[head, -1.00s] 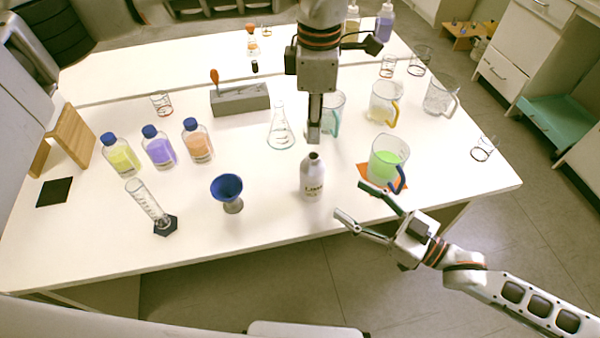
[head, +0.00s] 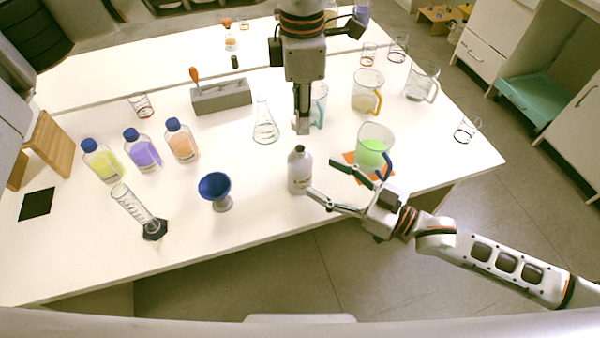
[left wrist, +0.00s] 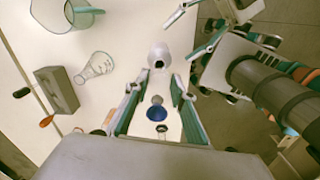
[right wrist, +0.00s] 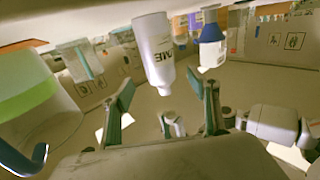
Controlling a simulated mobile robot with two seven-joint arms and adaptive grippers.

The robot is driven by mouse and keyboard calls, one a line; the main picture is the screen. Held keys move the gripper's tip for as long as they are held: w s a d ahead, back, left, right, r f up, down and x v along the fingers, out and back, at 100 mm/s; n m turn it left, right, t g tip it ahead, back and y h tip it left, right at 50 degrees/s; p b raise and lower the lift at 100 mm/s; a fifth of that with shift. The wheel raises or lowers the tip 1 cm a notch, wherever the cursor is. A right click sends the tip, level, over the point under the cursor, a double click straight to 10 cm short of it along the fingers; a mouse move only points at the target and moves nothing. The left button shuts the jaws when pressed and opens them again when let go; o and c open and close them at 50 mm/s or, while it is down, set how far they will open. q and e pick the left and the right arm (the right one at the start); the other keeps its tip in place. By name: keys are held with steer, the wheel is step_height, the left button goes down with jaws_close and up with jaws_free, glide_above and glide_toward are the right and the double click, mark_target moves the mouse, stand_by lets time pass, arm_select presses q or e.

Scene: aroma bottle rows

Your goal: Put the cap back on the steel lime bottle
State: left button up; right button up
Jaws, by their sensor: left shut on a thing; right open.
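The steel lime bottle (head: 300,176) stands upright and uncapped near the table's front edge, its dark mouth facing up. It also shows in the left wrist view (left wrist: 159,57) and, inverted, in the right wrist view (right wrist: 155,62). My left gripper (head: 303,129) points down just above and slightly behind the bottle's mouth. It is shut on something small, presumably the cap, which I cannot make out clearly. My right gripper (head: 321,178) is open, close to the bottle's right side. In the right wrist view the bottle is ahead between its fingers; contact cannot be told.
A jug of green liquid (head: 372,150) on an orange mat stands close to the right gripper. A blue funnel-shaped cup (head: 214,188) stands left of the bottle, a conical flask (head: 265,125) behind it. A measuring cylinder (head: 131,203) and several blue-capped bottles stand further left.

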steer(key=x, duration=0.7)
steer(key=shift+w+a, duration=0.2)
steer(key=shift+a, duration=0.1)
steer(key=shift+c, duration=0.4)
steer(key=c, duration=1.6)
arm_select(q)
glide_above(301, 148)
steer(key=shift+f, duration=2.5)
steer(key=shift+f, duration=0.1)
steer(key=shift+f, duration=0.8)
steer(key=shift+f, duration=0.6)
arm_select(e)
jaws_close()
